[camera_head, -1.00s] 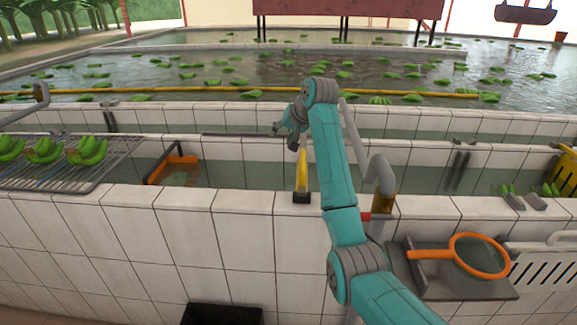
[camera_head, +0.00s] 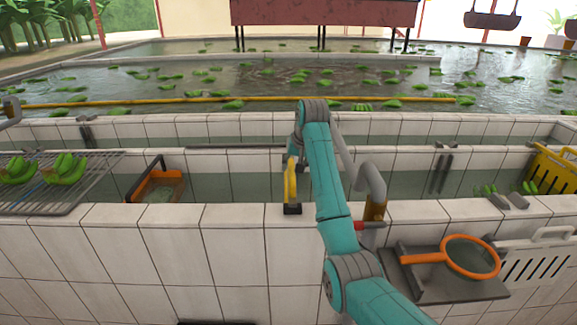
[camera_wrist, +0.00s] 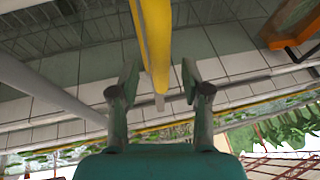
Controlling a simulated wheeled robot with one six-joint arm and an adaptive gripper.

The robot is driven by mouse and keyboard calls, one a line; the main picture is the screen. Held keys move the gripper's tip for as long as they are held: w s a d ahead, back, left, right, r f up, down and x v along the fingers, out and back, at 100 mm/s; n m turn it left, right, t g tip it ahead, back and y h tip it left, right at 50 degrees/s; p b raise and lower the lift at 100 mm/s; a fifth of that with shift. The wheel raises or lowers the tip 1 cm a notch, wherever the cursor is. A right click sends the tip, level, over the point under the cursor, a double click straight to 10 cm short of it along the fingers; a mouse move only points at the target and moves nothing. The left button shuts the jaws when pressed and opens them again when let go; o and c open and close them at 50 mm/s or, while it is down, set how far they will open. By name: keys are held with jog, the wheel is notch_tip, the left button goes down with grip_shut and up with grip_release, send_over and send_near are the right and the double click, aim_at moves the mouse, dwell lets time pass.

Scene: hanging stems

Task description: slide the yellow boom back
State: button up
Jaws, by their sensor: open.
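A long thin yellow boom (camera_head: 195,100) lies across the near side of the pond in the head view. A shorter yellow bar (camera_head: 290,182) with a dark base stands at the tiled wall, just left of my arm. In the wrist view, a thick yellow bar (camera_wrist: 152,40) with a small grey end runs down between the two fingers of my gripper (camera_wrist: 158,82). My gripper is open, with a finger on each side of that bar and gaps showing. Contact cannot be told. In the head view my gripper is mostly hidden by the arm.
A grey curved pipe (camera_head: 371,185) stands close to the right of my arm. An orange-rimmed net (camera_head: 470,257) lies on a shelf at right. A wire rack (camera_head: 50,202) with bananas and an orange scoop (camera_head: 157,186) are at left. A yellow crate (camera_head: 553,168) is at far right.

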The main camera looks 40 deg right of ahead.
jog(key=shift+x, duration=0.8)
grip_shut()
